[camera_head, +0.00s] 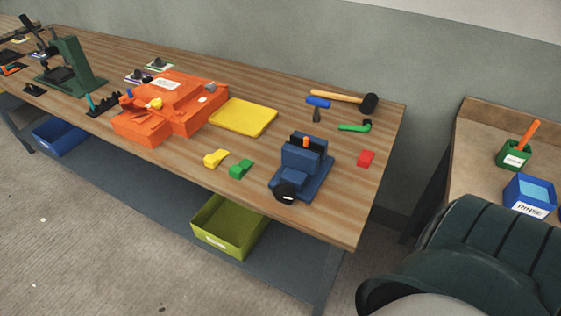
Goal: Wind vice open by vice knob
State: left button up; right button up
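The blue vice (303,165) stands near the right end of the wooden workbench, by its front edge. Its black round knob (286,191) is at the front, facing the bench edge, with a small pale mark on it. The dark jaws (296,141) are at the top, and a small orange piece shows at them. I cannot tell from here how far apart the jaws are. Neither of my grippers is in view, and nothing touches the knob.
The workbench (335,225) also holds yellow and green blocks (241,170), a red block (366,158), a mallet (367,102), a yellow sheet (243,116) and an orange mould (172,105). A large dark green ribbed shape fills the lower right. Floor before the bench is clear.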

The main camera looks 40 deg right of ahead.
aim_at(285, 194)
jog(key=z, duration=0.45)
jog(key=i+z, duration=0.1)
jog(key=z, duration=0.4)
jog(key=j+z, duration=0.1)
jog(key=z, duration=0.85)
jog(key=j+z, duration=0.1)
jog(key=z, duration=0.35)
jog(key=j+z, duration=0.75)
jog(key=z, duration=0.15)
jog(key=j+z, duration=0.4)
jog(key=k+j+z, duration=0.1)
jog(key=j, duration=0.3)
jog(key=k+j, duration=0.2)
jog(key=j, duration=0.15)
jog(key=k+j+z, duration=0.15)
jog(key=j, duration=0.25)
jog(key=k+j, duration=0.2)
jog(key=j, duration=0.15)
jog(key=j+z, duration=0.05)
